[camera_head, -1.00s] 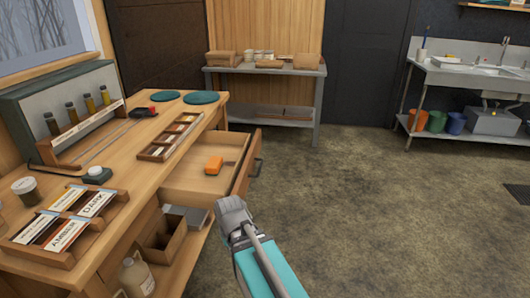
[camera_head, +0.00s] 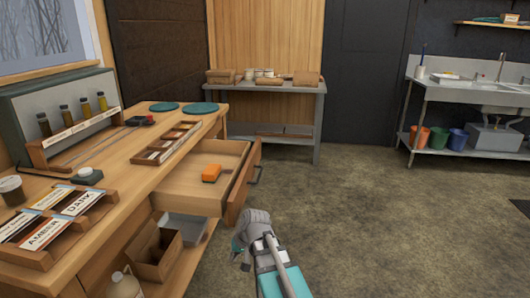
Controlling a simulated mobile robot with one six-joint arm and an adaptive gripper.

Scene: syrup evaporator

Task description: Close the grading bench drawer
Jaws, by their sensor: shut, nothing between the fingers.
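The grading bench (camera_head: 118,170) stands on the left. Its drawer (camera_head: 185,203) is pulled out to the right, with the light wooden inside showing. The drawer front (camera_head: 238,188) carries a dark handle (camera_head: 256,172) on its outer face. An orange block (camera_head: 211,173) lies in the drawer. A grey and teal part of my own arm shows at the bottom middle, below and just right of the drawer front in the picture.
Labelled card racks (camera_head: 45,262), a compartment tray (camera_head: 168,143) and sample bottles (camera_head: 65,115) stand on the bench. An open box (camera_head: 155,258) sits below the drawer. A side table (camera_head: 300,90) stands behind. The floor (camera_head: 385,220) to the right is clear.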

